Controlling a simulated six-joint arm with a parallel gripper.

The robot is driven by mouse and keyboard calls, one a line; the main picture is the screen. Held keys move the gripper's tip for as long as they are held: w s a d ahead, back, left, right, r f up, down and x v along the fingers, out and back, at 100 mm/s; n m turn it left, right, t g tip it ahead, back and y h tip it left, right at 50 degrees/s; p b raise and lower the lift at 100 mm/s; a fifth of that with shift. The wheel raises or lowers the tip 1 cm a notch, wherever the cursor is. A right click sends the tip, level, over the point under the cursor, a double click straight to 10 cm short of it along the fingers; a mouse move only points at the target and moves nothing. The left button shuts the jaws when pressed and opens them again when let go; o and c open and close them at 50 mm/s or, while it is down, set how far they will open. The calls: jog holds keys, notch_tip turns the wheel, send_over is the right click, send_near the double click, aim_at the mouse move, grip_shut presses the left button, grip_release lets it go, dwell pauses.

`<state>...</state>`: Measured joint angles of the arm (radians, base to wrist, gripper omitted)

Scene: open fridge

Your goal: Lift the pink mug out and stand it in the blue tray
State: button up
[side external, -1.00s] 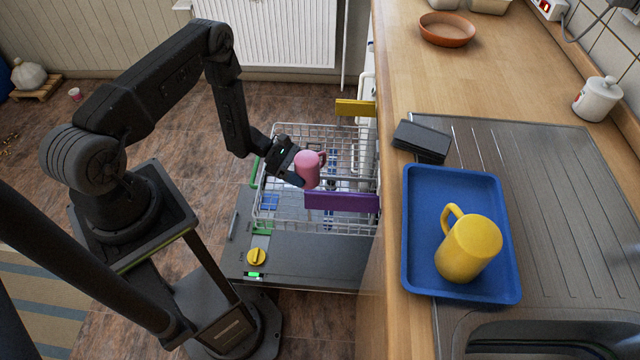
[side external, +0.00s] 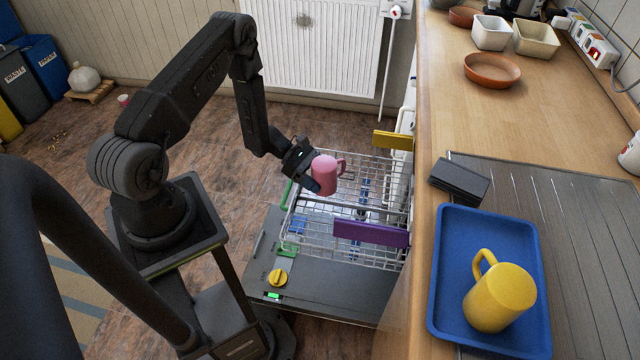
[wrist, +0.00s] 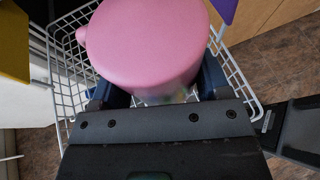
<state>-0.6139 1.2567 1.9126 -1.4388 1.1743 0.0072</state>
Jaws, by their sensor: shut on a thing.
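My gripper (side external: 312,180) is shut on the pink mug (side external: 327,175) and holds it above the wire rack (side external: 345,255). The mug's handle points right in the side view. In the wrist view the pink mug (wrist: 145,40) fills the top middle, between the dark fingers, and shows a smooth pink face. I cannot tell which way its opening faces. The blue tray (side external: 450,255) lies on the worktop to the right, apart from the mug. A yellow mug (side external: 500,298) is in the front part of the tray, its handle toward the upper left.
A purple panel (side external: 370,234) and a yellow panel (side external: 393,140) stand at the rack. The worktop edge (side external: 400,310) lies between rack and tray. A dark block (side external: 459,180) sits just behind the tray. The tray's back part is clear.

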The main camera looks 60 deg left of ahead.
notch_tip(320, 180, up, 35)
jog(key=w+d+m+g, duration=0.1)
jog(key=w+d, duration=0.2)
jog(key=d, duration=0.4)
jog(key=w+d+m+g+h, duration=0.1)
jog(key=w+d, duration=0.2)
jog(key=d, duration=0.4)
jog(key=w+d+m+g, duration=0.1)
jog(key=w+d, duration=0.2)
jog(key=d, duration=0.4)
jog(key=s+d+m+g, duration=0.2)
jog(key=s+d, duration=0.1)
jog(key=d, duration=1.7)
jog(key=shift+h, duration=0.3)
notch_tip(320, 180, down, 5)
jog(key=shift+w+f, duration=0.1)
jog(key=shift+w, duration=0.05)
jog(key=shift+f, duration=3.9)
jog(key=shift+f, duration=0.1)
